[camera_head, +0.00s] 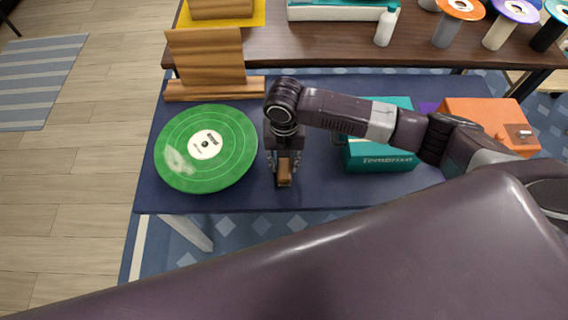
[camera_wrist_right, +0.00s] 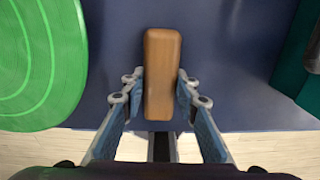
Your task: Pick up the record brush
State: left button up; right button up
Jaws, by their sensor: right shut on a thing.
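The record brush is a small brown wooden block (camera_head: 284,174) near the front edge of the blue table, to the right of the green record. In the right wrist view the brush (camera_wrist_right: 161,70) lies lengthwise between the fingers. My right gripper (camera_head: 284,164) reaches down from above and is shut on the brush. In the right wrist view the fingertips (camera_wrist_right: 160,82) press on its two long sides. I cannot tell whether the brush is lifted off the table. My left gripper is not in view.
A green record (camera_head: 230,140) with a pale smudge lies to the left. A wooden stand (camera_head: 208,58) is behind it. A teal box (camera_head: 382,158) and an orange case (camera_head: 480,118) are to the right. A brown table (camera_head: 330,40) holding a white bottle (camera_head: 385,28) is behind.

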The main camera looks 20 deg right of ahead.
aim_at(284, 163)
jog(key=shift+c, duration=1)
jog(key=shift+r, duration=0.1)
jog(key=shift+w+r, duration=0.1)
jog(key=shift+r, duration=0.45)
notch_tip(284, 163, up, 19)
jog(key=shift+f, duration=0.1)
